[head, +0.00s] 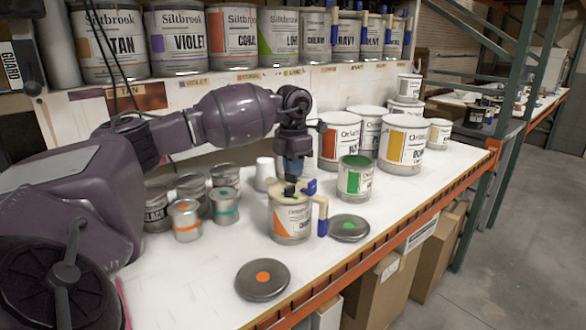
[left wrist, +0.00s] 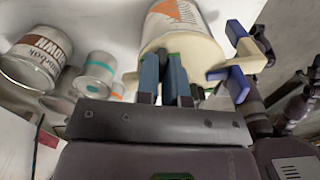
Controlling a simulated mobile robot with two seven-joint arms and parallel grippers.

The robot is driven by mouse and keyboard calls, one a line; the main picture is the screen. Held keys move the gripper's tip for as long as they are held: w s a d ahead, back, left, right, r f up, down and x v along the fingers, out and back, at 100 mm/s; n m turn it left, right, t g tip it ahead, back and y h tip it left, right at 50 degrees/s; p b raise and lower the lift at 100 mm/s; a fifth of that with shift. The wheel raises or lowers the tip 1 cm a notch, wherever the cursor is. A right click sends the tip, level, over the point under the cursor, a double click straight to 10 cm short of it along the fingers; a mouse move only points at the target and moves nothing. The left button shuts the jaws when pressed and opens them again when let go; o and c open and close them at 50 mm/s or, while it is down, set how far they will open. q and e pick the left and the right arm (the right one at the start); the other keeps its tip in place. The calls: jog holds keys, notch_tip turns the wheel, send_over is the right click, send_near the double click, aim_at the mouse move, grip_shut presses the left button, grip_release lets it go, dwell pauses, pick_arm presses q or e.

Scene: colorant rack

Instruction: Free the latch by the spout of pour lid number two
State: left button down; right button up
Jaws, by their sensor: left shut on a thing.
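A can with an orange label (head: 291,222) stands upright on the white bench. It wears a cream pour lid (head: 283,198) with a blue-and-cream handle (head: 321,215) on its right side and a blue piece (head: 309,186) at the rim. My left gripper (head: 291,184) reaches down onto the lid top, its fingers close together. In the left wrist view the fingers (left wrist: 164,75) are shut on a small, mostly hidden part of the lid, apparently a latch, with some green showing there. The blue-ended piece (left wrist: 238,84) lies right of the fingers. No lid number is readable. My right gripper is not seen.
A green-topped can (head: 355,180) stands right of the orange one. Flat lids with a green dot (head: 348,228) and an orange dot (head: 262,280) lie nearby. Small tins (head: 186,220) stand left. Larger white cans (head: 401,145) stand behind right.

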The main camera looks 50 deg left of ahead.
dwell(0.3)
pick_arm(q)
jog(key=c, duration=1.5)
grip_release()
notch_tip(320, 180, up, 11)
jog(key=shift+f, duration=0.1)
jog(key=shift+o, duration=1.4)
jog(key=shift+w+p, duration=0.25)
jog(key=shift+p, duration=0.1)
notch_tip(320, 180, down, 11)
jog(key=shift+r+b, duration=0.15)
jog(key=shift+b, duration=0.15)
